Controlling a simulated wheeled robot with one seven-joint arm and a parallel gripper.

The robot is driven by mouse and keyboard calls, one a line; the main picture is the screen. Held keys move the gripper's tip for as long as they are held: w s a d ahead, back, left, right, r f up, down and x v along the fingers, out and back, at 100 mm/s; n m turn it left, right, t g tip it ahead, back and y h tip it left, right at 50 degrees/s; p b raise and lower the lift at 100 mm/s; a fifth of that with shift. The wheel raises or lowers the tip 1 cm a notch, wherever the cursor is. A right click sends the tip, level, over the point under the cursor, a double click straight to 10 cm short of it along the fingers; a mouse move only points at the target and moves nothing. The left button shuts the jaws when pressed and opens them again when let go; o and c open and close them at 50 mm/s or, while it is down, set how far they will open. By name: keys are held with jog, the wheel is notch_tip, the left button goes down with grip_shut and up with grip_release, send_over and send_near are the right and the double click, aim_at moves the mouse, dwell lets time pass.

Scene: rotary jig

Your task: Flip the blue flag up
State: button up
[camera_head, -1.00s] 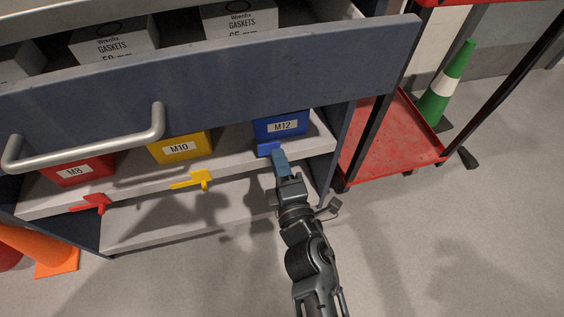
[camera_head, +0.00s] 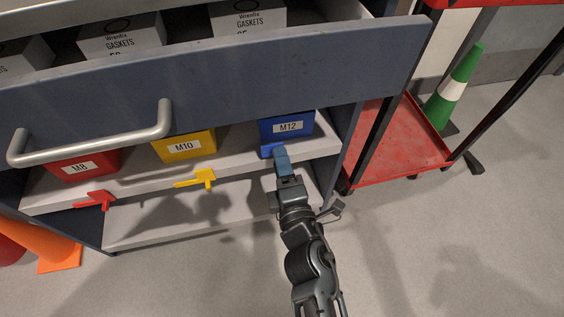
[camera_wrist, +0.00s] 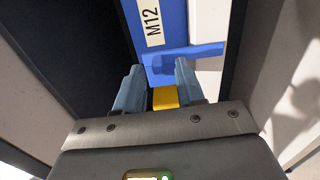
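The blue flag (camera_wrist: 185,62) shows in the wrist view as a blue bar with a blockier part at its left end, just ahead of my gripper's fingertips. In the head view a small part of the blue flag (camera_head: 268,151) shows below the blue M12 bin (camera_head: 287,127); my gripper hides the rest. My gripper (camera_wrist: 158,82) is open, with its two fingers apart on either side of the flag's blocky end. I cannot tell whether they touch it. In the head view my gripper (camera_head: 281,158) is at the shelf's front edge.
A yellow flag (camera_head: 198,179) and a red flag (camera_head: 96,200) sit along the shelf edge (camera_head: 235,163) to the left. An open drawer (camera_head: 240,80) with a bar handle (camera_head: 100,138) overhangs the bins. A red cart (camera_head: 400,145) stands right.

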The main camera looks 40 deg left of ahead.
jog(key=p+v, duration=0.2)
jog(key=v, duration=0.5)
jog(key=shift+s+d, duration=0.25)
jog(key=shift+s, duration=0.05)
dwell(0.4)
jog(key=s+d+m+t+h, duration=0.1)
jog(key=s+d+m+h, duration=0.1)
jog(key=s+d+m, duration=0.3)
jog(key=d+r+m+t+h, duration=0.1)
jog(key=d+m+h, duration=0.15)
jog(key=d, duration=0.45)
jog(key=s+d+m+t+h, duration=0.1)
jog(key=s+d+m, duration=0.25)
jog(key=d, duration=0.35)
jog(key=s+d+r+m+h, duration=0.8)
jog(key=s+d+r+m, duration=0.7)
jog(key=d+m, duration=0.25)
notch_tip(320, 180, up, 25)
jog(key=p, duration=2.6)
